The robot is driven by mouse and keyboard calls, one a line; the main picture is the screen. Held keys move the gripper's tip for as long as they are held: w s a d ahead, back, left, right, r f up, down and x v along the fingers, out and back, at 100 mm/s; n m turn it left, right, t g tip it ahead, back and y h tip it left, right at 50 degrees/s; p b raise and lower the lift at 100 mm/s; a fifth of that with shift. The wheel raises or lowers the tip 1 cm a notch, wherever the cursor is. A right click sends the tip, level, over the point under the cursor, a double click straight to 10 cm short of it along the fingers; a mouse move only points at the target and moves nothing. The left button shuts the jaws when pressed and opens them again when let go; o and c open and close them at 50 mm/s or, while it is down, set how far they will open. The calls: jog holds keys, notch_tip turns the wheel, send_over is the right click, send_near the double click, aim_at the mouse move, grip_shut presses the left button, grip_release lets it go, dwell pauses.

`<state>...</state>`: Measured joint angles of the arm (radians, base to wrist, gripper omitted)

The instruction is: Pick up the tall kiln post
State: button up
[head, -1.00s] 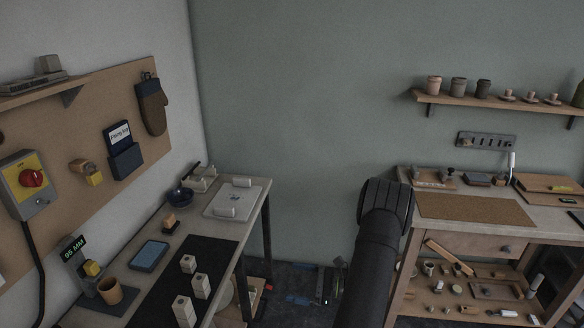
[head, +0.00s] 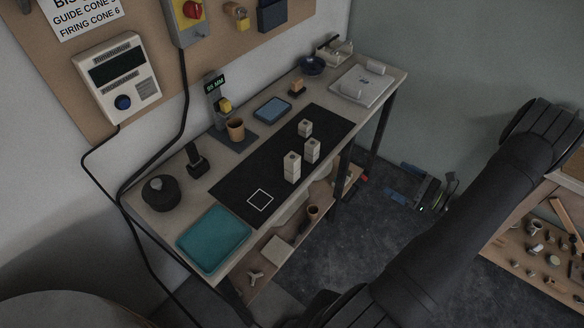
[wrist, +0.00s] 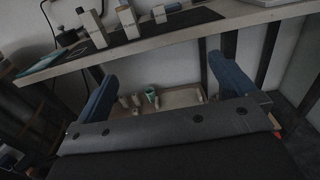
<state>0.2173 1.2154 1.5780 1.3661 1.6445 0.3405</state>
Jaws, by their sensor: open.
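Three pale square posts stand upright on a black mat (head: 233,188) on the bench in the head view. The front one looks tallest, and I take it as the tall kiln post (head: 292,168). A middle-height post (head: 312,151) and a short post (head: 305,128) stand behind it. In the wrist view the tall kiln post (wrist: 92,29) seems to be the leftmost of the three. My gripper (wrist: 162,75) is open, with two blue fingers wide apart and no post between them. It appears below the bench-top edge in that view. The gripper is not visible in the head view.
A teal tray (head: 214,240) lies at the bench's near end, with a dark round object (head: 161,192) beside it. A lower shelf (head: 258,277) holds small items. A white outlined square (head: 260,200) marks clear mat.

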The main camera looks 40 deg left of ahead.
jog(key=shift+c, duration=0.2)
dwell(0.3)
jog(key=c, duration=0.9)
notch_tip(320, 180, up, 21)
jog(key=m+h, duration=1.8)
jog(key=m, duration=1.8)
send_over(292, 156)
notch_tip(292, 156, down, 12)
jog(key=shift+a+r, duration=0.1)
jog(key=shift+s+d+f, duration=0.1)
jog(key=shift+d+f, duration=0.05)
jog(key=shift+f, duration=1.25)
jog(key=shift+d+f, duration=0.1)
jog(key=shift+f, duration=1.25)
